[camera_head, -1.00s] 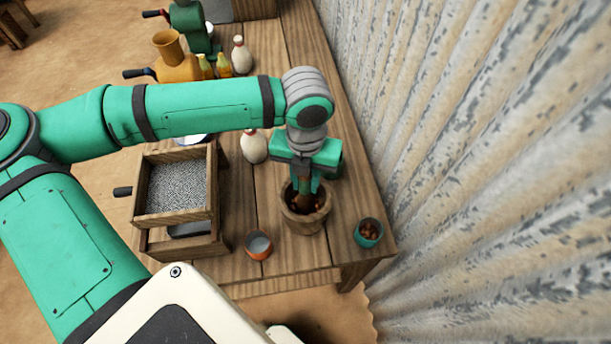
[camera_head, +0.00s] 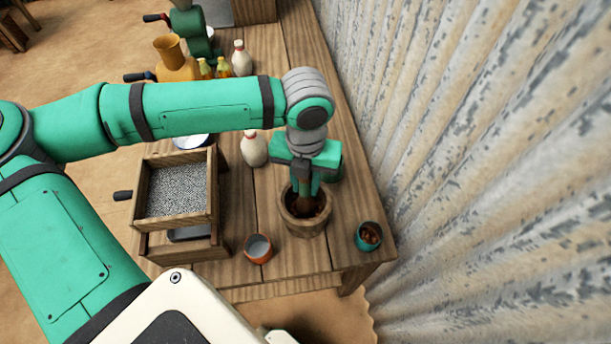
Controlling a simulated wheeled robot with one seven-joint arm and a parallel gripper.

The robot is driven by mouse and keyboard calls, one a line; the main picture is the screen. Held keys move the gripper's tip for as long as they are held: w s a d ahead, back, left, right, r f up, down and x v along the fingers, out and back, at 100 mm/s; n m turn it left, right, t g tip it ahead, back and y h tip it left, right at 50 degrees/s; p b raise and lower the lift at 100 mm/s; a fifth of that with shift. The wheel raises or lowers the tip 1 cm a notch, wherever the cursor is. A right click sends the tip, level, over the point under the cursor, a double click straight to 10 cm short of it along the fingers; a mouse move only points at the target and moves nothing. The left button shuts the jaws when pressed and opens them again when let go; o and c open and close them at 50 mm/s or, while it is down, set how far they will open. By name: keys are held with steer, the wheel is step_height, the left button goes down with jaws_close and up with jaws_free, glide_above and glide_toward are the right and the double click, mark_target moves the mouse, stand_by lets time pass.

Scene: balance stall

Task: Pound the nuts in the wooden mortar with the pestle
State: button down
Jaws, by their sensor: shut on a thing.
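The wooden mortar (camera_head: 305,226) stands on the table near its front right corner. Brown nuts (camera_head: 318,208) show in its dark hollow. My gripper (camera_head: 306,190) points down over the mortar, shut on the brown wooden pestle (camera_head: 304,201). The pestle's lower end is inside the mortar; whether it touches the nuts or the bottom is hidden. A teal bowl (camera_head: 369,236) holding brown nuts stands to the right of the mortar.
An orange cup (camera_head: 258,249) stands left of the mortar. A wooden box of grey grains (camera_head: 177,190) is farther left. A pale bottle (camera_head: 254,150) stands behind, near my forearm. Corrugated wall (camera_head: 470,150) runs close along the right of the table (camera_head: 290,284).

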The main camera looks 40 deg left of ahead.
steer(key=shift+f, duration=0.4)
step_height(320, 180, up, 4)
steer(key=shift+f, duration=0.25)
steer(key=shift+f, duration=1.8)
step_height(320, 180, up, 4)
steer(key=shift+f, duration=0.25)
